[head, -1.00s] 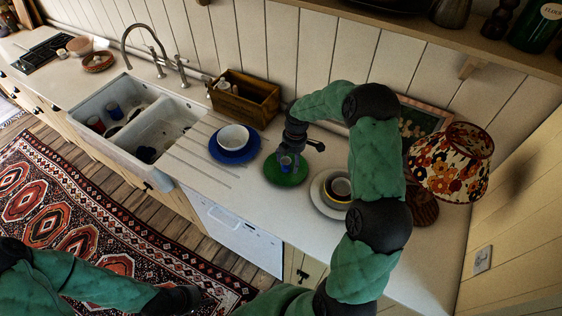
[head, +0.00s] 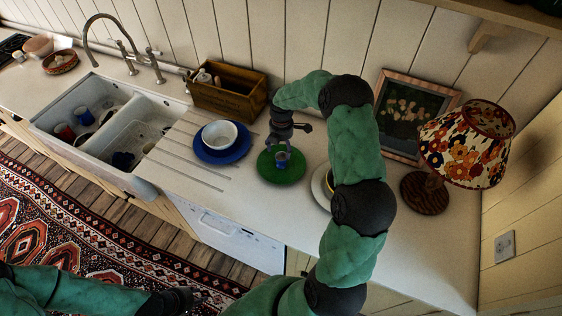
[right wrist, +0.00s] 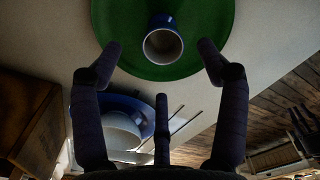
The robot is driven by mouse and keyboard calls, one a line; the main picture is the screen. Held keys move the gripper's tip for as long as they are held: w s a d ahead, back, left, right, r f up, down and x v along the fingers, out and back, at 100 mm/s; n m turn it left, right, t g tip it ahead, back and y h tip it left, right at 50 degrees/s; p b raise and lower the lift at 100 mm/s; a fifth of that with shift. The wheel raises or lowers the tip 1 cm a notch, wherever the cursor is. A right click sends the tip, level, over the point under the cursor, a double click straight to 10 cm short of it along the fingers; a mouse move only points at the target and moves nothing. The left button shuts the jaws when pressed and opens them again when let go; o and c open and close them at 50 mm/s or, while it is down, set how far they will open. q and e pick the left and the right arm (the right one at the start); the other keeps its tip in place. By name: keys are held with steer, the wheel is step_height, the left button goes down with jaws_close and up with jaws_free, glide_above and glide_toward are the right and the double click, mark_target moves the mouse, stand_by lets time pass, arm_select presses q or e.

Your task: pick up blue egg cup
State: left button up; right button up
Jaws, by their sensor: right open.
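The blue egg cup (head: 282,164) stands on a green plate (head: 268,174) on the worktop. In the right wrist view the blue egg cup (right wrist: 163,42) shows its open, pale inside, near the lower edge of the green plate (right wrist: 112,22). My right gripper (head: 281,157) is over the plate at the cup and partly hides it. In the right wrist view my right gripper (right wrist: 160,47) is open, with a fingertip on each side of the cup and gaps between. My left gripper (head: 196,297) is low at the bottom edge, away from the worktop; its jaws are too small to read.
A white bowl (head: 219,134) sits on a blue plate (head: 200,153) to the left. A wooden box (head: 228,97) stands behind. A pale plate (head: 318,186) is partly hidden by my right arm. A flowered lamp (head: 465,145) and the sink (head: 73,147) lie further off.

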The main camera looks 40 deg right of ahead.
mark_target(281, 157)
steer(key=shift+s+a+f, duration=0.1)
steer(key=shift+f, duration=2.9)
steer(key=c, duration=1.3)
